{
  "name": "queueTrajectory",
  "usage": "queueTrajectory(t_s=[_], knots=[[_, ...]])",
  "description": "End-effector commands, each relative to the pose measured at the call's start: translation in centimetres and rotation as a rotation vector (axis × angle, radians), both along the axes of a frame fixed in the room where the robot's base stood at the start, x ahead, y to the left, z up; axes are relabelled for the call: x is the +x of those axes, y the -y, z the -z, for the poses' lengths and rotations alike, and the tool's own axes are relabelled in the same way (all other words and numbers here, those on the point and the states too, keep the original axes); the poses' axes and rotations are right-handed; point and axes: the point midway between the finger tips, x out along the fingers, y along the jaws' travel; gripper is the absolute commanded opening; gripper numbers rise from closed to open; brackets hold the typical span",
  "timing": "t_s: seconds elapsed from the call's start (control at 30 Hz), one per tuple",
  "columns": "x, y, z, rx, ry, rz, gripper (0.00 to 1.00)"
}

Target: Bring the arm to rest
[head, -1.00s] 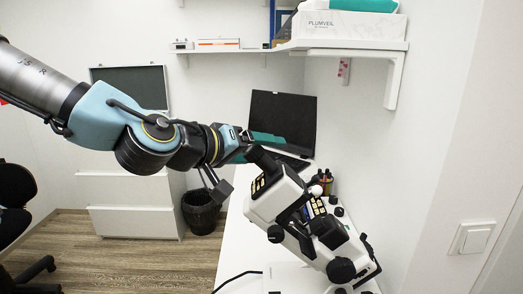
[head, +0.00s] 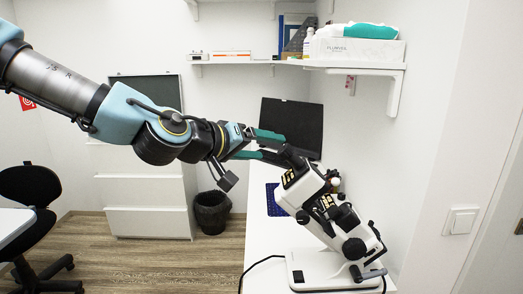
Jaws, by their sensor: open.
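My arm reaches in from the upper left in the head view. My gripper (head: 284,147) is open, its two teal fingers pointing right, with nothing seen between them. The fingertips show close to the eyepiece end of a white and black microscope (head: 330,215), which stands on the white bench. The eyepieces partly overlap the lower finger in the picture. I cannot tell whether they touch.
A dark laptop (head: 305,128) stands behind the fingers. A wall shelf (head: 350,66) carries a white box (head: 360,49) above. A dark blue item (head: 274,199) lies on the bench (head: 262,236). A bin (head: 212,212), white drawers (head: 148,222) and a black chair (head: 38,195) stand left.

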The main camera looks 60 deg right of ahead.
Motion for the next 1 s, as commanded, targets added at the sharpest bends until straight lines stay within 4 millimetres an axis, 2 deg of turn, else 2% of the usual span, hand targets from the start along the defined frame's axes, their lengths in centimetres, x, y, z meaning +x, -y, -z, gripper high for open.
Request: queueTrajectory(t_s=[0.73, 0.87, 0.97, 1.0], knots=[[0.2, 0.1, 0.1, 0.005, 0.002, -0.001, 0.77], [1.9, -1.0, 2.6, 0.073, 0.035, -0.018, 0.77], [5.1, -3.4, 6.4, 0.189, 0.082, -0.052, 0.77], [6.7, -4.9, 8.1, 0.247, 0.102, -0.071, 0.77]])
